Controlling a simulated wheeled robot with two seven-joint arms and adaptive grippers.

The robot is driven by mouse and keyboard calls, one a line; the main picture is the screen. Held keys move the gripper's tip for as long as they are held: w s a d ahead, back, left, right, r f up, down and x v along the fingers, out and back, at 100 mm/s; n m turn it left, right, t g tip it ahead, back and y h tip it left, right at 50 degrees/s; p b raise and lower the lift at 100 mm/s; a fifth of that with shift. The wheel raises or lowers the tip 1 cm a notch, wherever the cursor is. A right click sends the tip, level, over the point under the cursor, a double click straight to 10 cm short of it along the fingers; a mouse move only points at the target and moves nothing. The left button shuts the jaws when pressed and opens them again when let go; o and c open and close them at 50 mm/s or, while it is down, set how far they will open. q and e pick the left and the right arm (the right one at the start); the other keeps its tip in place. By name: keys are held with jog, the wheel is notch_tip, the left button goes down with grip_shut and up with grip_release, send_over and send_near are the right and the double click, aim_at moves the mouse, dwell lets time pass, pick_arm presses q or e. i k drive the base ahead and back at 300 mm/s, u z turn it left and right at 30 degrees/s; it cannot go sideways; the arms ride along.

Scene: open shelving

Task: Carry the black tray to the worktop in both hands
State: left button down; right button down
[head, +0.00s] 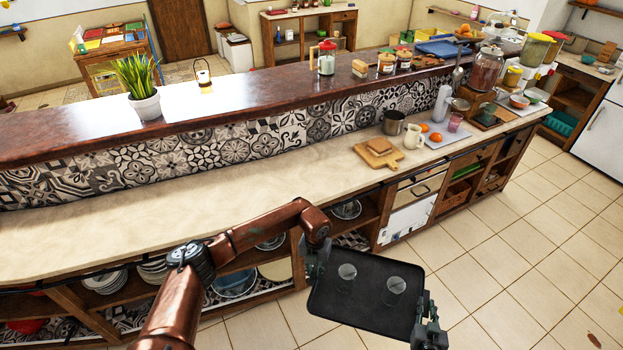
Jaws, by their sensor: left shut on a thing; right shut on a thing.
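The black tray (362,308) is at the bottom centre of the head view, held over the tiled floor in front of the counter. Two clear glasses stand on it, one on the left (346,275) and one on the right (394,290). My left gripper (315,274) is shut on the tray's left edge. My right gripper (424,322) is shut on its right edge, partly cut off by the frame's bottom. The pale worktop (230,195) runs along the counter beyond the tray, apart from it.
The worktop's left and middle stretch is bare. Wooden boards (379,152), a cream jug (414,137), a metal pot (394,122) and a tray with oranges (445,130) stand toward its right. Open shelves with plates (105,280) lie below. A raised dark ledge (240,98) runs behind.

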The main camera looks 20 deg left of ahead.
aim_at(166, 208)
jog(key=u, duration=1.8)
jog(key=i, duration=1.75)
